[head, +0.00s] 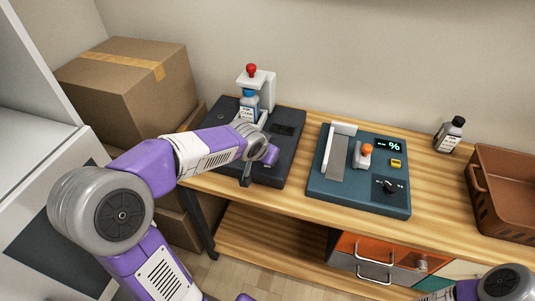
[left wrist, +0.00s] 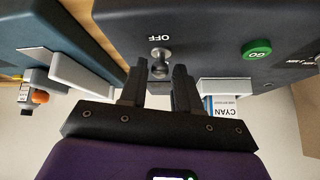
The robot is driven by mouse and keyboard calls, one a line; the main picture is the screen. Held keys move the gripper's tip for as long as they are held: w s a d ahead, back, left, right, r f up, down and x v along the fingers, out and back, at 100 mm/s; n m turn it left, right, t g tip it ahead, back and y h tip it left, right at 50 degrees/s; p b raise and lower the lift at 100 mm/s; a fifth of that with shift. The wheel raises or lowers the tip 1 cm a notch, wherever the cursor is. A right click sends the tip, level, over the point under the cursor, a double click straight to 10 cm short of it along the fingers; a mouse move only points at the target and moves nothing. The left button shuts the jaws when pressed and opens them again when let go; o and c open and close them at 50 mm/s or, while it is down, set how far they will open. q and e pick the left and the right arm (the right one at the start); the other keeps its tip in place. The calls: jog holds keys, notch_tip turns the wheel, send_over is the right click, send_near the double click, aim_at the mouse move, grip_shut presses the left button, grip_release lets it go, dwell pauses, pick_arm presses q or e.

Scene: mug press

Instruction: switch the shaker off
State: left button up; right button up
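The black machine (head: 225,112) stands left on the bench, holding a white bottle with a blue label (head: 248,106) under a red knob (head: 251,70). In the left wrist view its panel (left wrist: 215,25) shows a silver toggle switch (left wrist: 160,58) beside the word OFF, and a green GO button (left wrist: 256,49). I cannot tell which way the lever is set. The bottle's CYAN label (left wrist: 222,108) shows there too. My left gripper (left wrist: 158,82) has its fingers apart, one on each side of the lever; contact is unclear. Only part of my right arm shows; its gripper is out of view.
A teal device (head: 360,195) with an orange knob and a % display stands to the right. Beyond are a dark-capped bottle (head: 450,134) and a brown basket (head: 505,180). Cardboard boxes (head: 130,85) stand at the left. Drawers (head: 375,252) are below the bench.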

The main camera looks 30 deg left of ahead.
pick_arm(q)
jog(key=shift+o, duration=0.9)
jog(key=p+v, duration=0.3)
jog(key=v, duration=0.4)
jog(key=shift+s+r, duration=0.2)
jog(key=shift+r, duration=0.05)
